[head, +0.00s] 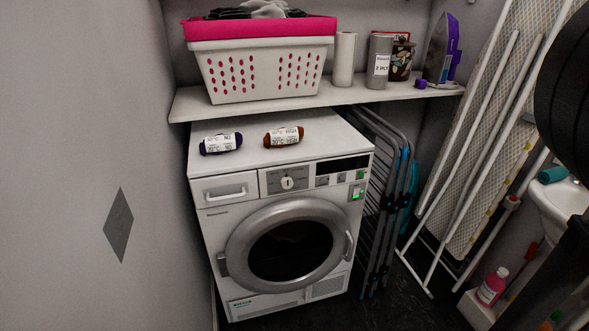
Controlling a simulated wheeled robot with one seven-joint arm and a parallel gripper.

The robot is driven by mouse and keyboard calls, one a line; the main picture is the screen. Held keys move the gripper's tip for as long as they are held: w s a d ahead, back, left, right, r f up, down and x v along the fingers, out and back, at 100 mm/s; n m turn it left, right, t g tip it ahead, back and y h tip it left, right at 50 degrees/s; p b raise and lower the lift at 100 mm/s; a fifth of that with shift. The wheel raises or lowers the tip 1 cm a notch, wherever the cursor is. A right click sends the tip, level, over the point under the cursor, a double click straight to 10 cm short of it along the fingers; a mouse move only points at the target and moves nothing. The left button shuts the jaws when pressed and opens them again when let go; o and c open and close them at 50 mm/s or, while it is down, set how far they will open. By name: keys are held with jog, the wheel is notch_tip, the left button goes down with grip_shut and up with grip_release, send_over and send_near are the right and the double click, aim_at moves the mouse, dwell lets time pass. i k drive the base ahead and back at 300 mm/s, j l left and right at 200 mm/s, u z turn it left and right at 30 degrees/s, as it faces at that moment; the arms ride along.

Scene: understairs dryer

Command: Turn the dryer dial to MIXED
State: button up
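The white dryer (210,220) stands under a shelf, its front facing me. Its round dial (287,183) is pale and sits on a grey panel on the upper front, between the drawer and the dark display (342,165). The dial's marks are too small to read, so I cannot tell its setting. The round door (240,240) looks shut. Dark parts at the right edge look like my own arm. My gripper is not in view, and nothing covers the dial.
Two labelled yarn skeins, purple (221,143) and rust (284,137), lie on the dryer top. A shelf (300,98) overhangs behind, with a white basket (262,75). A folded drying rack (382,200) and ironing board (470,170) stand right. A wall (90,130) is close left.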

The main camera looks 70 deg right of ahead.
aim_at(286, 182)
jog(key=z, duration=1.5)
